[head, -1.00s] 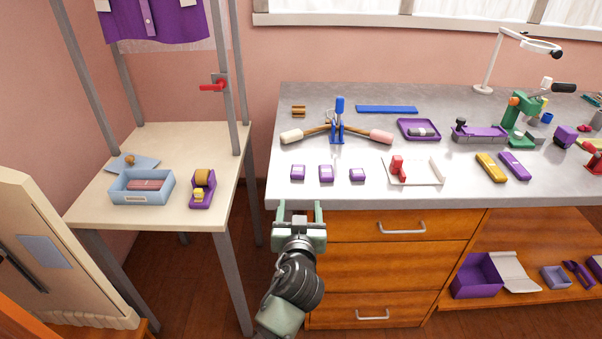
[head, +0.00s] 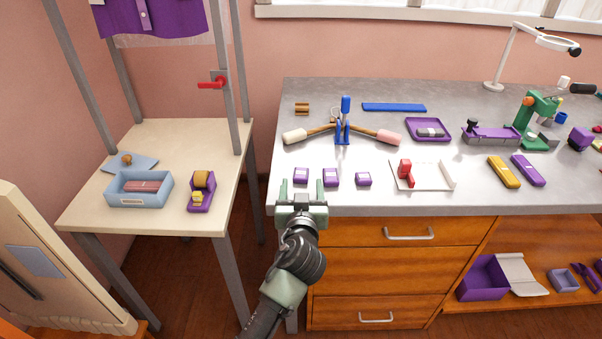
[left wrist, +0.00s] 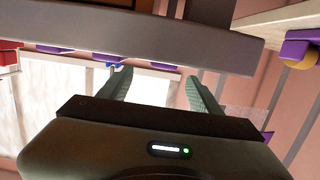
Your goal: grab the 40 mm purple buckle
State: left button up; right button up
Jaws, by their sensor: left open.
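Three small purple buckles with pale labels lie in a row near the worktop's front edge: a left one (head: 300,175), a middle one (head: 331,177) and a right one (head: 363,179). The right one looks slightly smaller; I cannot read which is 40 mm. My left gripper (head: 301,187) is open and empty at the worktop's front edge, in line with the left buckle and just short of it. In the left wrist view, the open fingers (left wrist: 160,88) point toward the worktop edge, and purple bits of the buckles show just beyond it. My right gripper is not in view.
A side table (head: 125,220) with a blue box (head: 139,200) stands left.

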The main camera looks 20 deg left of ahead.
aim_at(301, 177)
pick_arm(q)
jog(key=x, duration=0.2)
jog(key=p+x, duration=0.1)
jog(key=x, duration=0.2)
jog(key=shift+s+a+f, duration=0.1)
jog(key=shift+a+f, duration=0.05)
jog(key=shift+f, duration=0.05)
grip_shut()
jog(key=shift+r, duration=0.1)
